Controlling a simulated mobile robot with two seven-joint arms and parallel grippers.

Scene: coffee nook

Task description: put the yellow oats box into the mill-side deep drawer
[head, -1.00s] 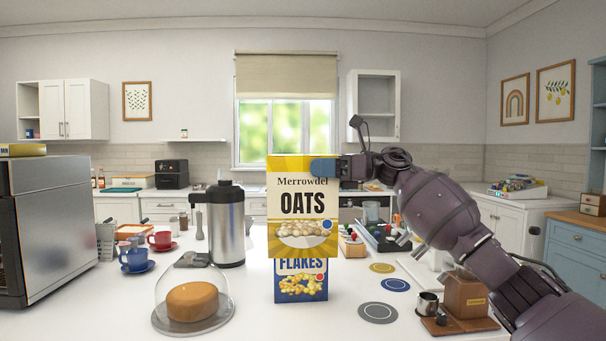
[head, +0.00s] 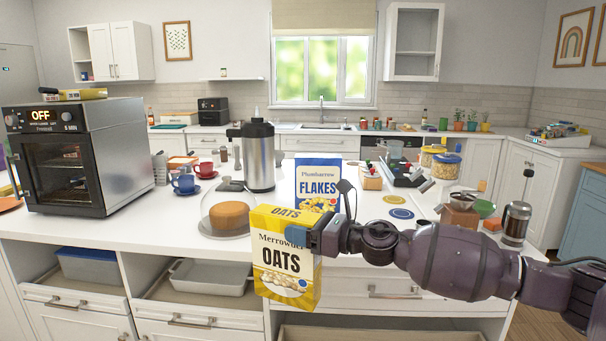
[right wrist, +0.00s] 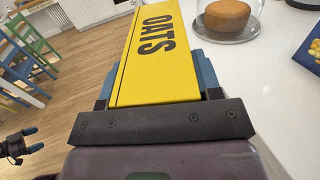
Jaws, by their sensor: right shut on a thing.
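The yellow and white oats box (head: 285,262) hangs upright, slightly tilted, in front of the counter's front edge. My right gripper (head: 325,237) is shut on its upper part; its top also shows between the fingers in the right wrist view (right wrist: 155,60). Below the counter on the right is a shut drawer front with a bar handle (head: 395,292). Under it, a drawer or compartment (head: 380,333) shows a beige inside, cut off by the picture's bottom.
A blue flakes box (head: 317,180) and a domed cake (head: 228,214) stand on the counter (head: 120,225) behind the oats. Chairs (right wrist: 25,60) stand on the floor.

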